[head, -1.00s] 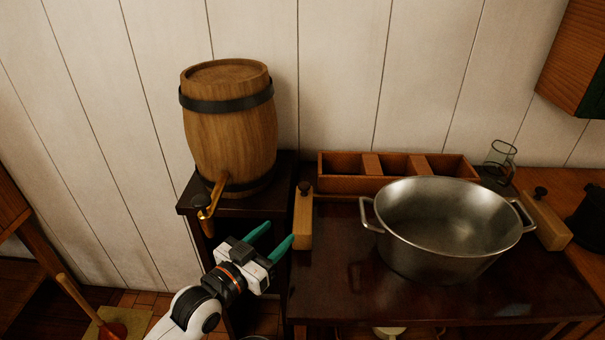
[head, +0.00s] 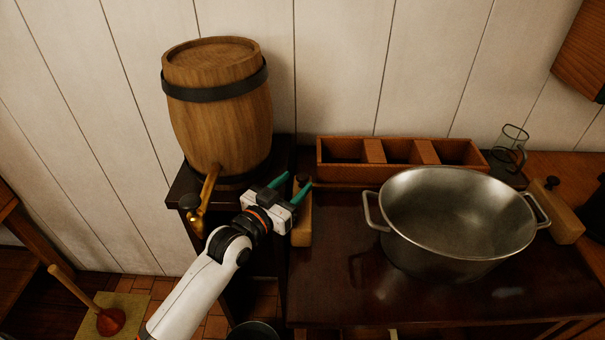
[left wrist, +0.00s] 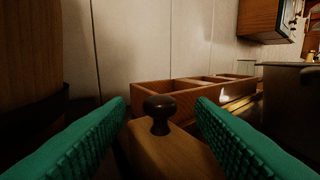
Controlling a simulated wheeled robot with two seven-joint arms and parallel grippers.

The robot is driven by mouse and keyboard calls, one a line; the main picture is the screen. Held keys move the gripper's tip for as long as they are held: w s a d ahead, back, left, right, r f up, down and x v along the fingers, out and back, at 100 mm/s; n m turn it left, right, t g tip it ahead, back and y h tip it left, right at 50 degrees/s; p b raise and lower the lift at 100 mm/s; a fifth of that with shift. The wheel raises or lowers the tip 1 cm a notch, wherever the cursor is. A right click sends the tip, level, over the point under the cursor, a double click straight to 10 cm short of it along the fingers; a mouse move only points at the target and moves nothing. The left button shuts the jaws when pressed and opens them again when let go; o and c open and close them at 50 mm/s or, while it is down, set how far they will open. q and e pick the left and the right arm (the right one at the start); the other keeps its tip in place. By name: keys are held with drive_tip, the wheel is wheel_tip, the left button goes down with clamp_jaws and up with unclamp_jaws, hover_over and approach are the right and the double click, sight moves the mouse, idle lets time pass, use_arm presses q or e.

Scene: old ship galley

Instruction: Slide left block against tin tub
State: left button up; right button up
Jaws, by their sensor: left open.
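The left block (head: 301,228), a pale wooden bar with a dark knob, lies at the left edge of the dark tabletop. The tin tub (head: 448,262), grey and oval with two side handles, stands to its right with a gap of bare tabletop between. My left gripper (head: 293,182) is open and empty at the block and partly covers it. In the left wrist view the block (left wrist: 172,153) and its knob (left wrist: 159,110) show between the green fingers; contact cannot be told. The tub (left wrist: 290,98) also shows there at the right. My right gripper is not in view.
A wooden barrel (head: 220,120) with a tap (head: 206,190) stands on a dark stand close left of my gripper. A three-part wooden box (head: 345,172) lies behind the tub.

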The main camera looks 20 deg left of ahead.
sight(299, 181)
use_arm(q)
drive_tip(key=shift+x, duration=2.05)
clamp_jaws()
